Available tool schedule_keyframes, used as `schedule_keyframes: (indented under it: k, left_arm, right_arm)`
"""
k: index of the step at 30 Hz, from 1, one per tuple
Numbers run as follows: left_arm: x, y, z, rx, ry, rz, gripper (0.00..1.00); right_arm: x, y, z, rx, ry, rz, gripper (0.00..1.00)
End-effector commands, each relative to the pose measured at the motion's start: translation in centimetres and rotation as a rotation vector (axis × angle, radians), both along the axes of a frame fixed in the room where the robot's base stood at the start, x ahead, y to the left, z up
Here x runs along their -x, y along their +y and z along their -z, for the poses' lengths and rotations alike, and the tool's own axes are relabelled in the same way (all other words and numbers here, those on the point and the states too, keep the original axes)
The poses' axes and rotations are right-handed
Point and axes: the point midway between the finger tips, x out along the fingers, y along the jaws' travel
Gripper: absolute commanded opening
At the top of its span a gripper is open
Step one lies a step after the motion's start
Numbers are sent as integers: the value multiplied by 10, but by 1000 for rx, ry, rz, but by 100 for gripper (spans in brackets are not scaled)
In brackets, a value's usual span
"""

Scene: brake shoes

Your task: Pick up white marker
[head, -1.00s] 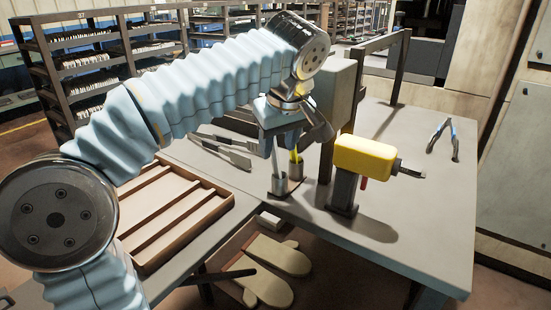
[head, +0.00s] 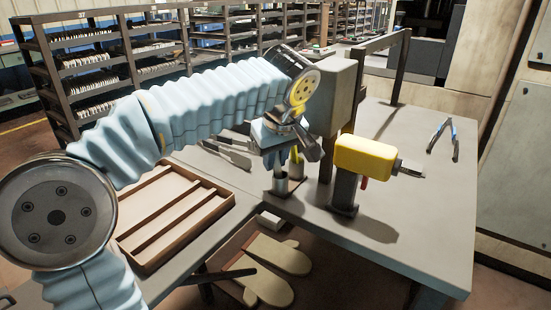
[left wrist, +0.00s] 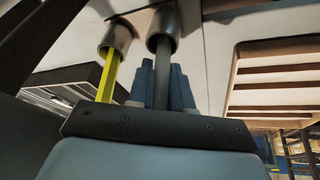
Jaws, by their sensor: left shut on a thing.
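My left gripper (head: 277,165) is over the left of two small metal cups on the table. In the left wrist view its blue-grey fingers (left wrist: 163,90) are shut on a marker (left wrist: 162,84), which looks grey in the shade there. I take it as the white marker. The marker's far end is still inside its cup (left wrist: 163,32); this cup also shows in the head view (head: 279,187). A yellow marker (left wrist: 107,78) stands in the other cup (left wrist: 117,37), beside the gripper and apart from it. My right gripper is in neither view.
A yellow tool on a dark stand (head: 365,155) is right of the cups. A wooden divided tray (head: 170,215) lies to the left, with gloves (head: 265,285) below the table edge. Pliers (head: 443,138) lie at the far right.

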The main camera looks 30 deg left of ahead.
Motion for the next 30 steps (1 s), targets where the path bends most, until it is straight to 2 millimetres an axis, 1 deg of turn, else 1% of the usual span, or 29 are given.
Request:
schedule_keyframes:
  k: [7,11,14,17,20,25,27,30]
  left_arm:
    - [0,0,-1,0,0,0,0]
    - [0,0,-7,0,-2,0,0]
    - [-1,-1,-18,1,-3,0,0]
    - [2,-2,-36,1,-4,1,0]
    - [18,-9,-55,1,-6,3,0]
    - [48,-24,-96,2,-6,4,0]
    - [68,-33,-102,1,-4,5,0]
    - [90,-43,-113,0,-3,4,0]
  right_arm:
    - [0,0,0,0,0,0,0]
    - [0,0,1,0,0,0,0]
    - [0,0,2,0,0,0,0]
    - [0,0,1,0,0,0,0]
    - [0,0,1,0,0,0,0]
    - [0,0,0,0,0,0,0]
    - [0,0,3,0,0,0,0]
    - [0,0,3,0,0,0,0]
